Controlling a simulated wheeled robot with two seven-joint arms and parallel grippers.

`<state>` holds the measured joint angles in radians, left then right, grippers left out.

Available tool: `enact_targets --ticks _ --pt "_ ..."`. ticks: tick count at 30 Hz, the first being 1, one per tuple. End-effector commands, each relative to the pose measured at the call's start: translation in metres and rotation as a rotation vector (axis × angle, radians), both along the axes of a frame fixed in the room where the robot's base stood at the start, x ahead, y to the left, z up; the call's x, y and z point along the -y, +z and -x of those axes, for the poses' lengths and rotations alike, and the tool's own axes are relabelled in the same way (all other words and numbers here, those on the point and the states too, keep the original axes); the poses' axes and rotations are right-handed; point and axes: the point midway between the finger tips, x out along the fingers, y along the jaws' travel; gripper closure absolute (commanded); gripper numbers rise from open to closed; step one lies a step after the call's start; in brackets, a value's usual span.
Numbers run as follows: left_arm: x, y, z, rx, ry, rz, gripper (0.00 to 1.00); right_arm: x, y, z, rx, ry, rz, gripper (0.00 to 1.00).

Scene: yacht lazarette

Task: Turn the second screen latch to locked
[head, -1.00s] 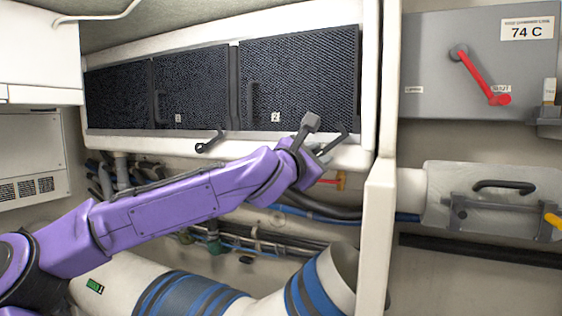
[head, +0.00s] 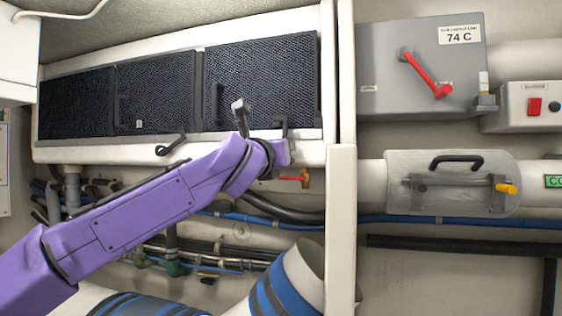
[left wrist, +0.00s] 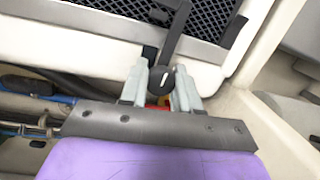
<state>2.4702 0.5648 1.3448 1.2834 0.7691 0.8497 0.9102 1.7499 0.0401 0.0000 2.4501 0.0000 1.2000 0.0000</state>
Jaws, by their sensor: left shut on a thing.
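The second screen (head: 262,80) is the right-hand dark mesh panel in the head view. Its black latch (head: 283,124) is at the lower right edge and now stands roughly upright. In the left wrist view the latch lever (left wrist: 176,35) rises across the mesh from a round black pivot with a white mark. My left gripper (left wrist: 162,86) is shut on the latch, its grey fingers on either side of the pivot end. In the head view my wrist hides most of the fingers and the panel's label. My right gripper is out of view.
Another latch (head: 171,146) lies slanted below the middle screen (head: 155,92). A white upright post (head: 341,200) stands just right of the screens. Hoses and a red-handled valve (head: 295,177) run below. A grey box with a red lever (head: 425,73) is at right.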

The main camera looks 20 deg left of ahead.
Motion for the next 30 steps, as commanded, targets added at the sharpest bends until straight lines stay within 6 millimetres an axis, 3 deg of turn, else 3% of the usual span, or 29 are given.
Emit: enact_targets --ticks 21,22,23,30 --pt "-0.0007 0.0010 0.0006 -0.002 0.001 0.076 1.00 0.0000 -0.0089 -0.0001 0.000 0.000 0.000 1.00" --pt "-0.0007 0.0010 0.0006 -0.002 0.001 0.076 0.62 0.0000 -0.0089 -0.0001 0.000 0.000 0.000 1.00" --pt "-0.0007 0.0010 0.0006 -0.001 0.001 0.075 0.59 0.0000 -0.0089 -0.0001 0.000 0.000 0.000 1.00" --pt "-0.0008 0.0005 0.0007 -0.002 0.002 0.074 0.59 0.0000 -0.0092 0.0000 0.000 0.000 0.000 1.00"
